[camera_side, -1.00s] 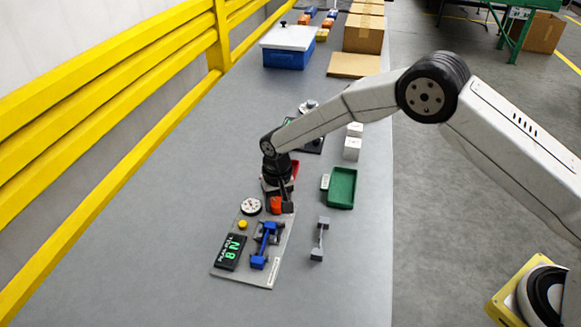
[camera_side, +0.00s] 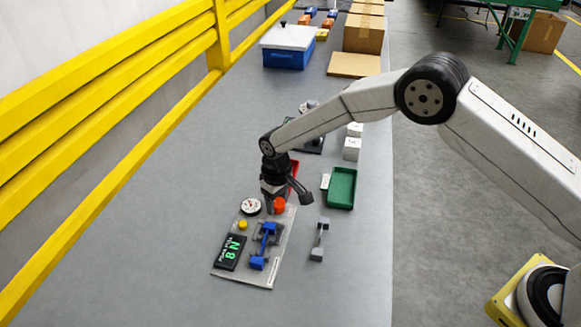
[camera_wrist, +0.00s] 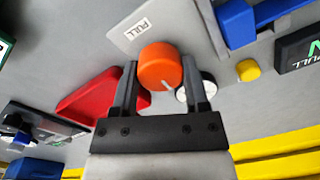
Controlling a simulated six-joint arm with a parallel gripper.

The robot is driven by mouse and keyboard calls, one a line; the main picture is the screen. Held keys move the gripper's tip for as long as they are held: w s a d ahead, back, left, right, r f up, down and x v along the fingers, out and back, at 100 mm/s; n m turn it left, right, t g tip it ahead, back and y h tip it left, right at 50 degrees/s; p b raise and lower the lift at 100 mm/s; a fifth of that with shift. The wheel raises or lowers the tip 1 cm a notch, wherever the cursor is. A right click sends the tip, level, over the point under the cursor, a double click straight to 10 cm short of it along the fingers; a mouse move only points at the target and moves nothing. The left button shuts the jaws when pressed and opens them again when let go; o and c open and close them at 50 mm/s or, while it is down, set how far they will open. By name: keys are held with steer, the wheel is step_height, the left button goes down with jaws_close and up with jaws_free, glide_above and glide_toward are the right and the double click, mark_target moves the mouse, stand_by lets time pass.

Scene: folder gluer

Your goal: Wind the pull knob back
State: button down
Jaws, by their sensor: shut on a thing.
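The pull knob (camera_side: 280,204) is an orange-red round knob at the far end of the grey fixture plate (camera_side: 262,280). My gripper (camera_side: 274,205) is at the knob, pointing down over the plate. In the wrist view the knob (camera_wrist: 160,67) sits between the two dark fingers of my gripper (camera_wrist: 164,80), which are shut on it. A white line shows on its face, and a plate marked PULL (camera_wrist: 138,28) lies beside it. The digital display (camera_side: 230,252) shows green characters that look like "8 N". The white dial (camera_side: 251,206) stands beside the knob, partly covered by a finger in the wrist view.
A blue clamp-like part (camera_side: 265,246) and a yellow button (camera_side: 243,225) are on the plate. A grey part (camera_side: 320,240) and a green tray (camera_side: 341,188) lie to the right. A red tray (camera_wrist: 88,97) is close to my gripper. Yellow rails (camera_side: 110,95) run along the left.

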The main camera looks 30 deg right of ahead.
mark_target(278, 201)
stand_by(0.3)
steer(key=shift+c, duration=1.8)
jaws_free()
steer(key=shift+r, duration=0.1)
steer(key=shift+d+r, duration=0.1)
steer(key=shift+r, duration=3.75)
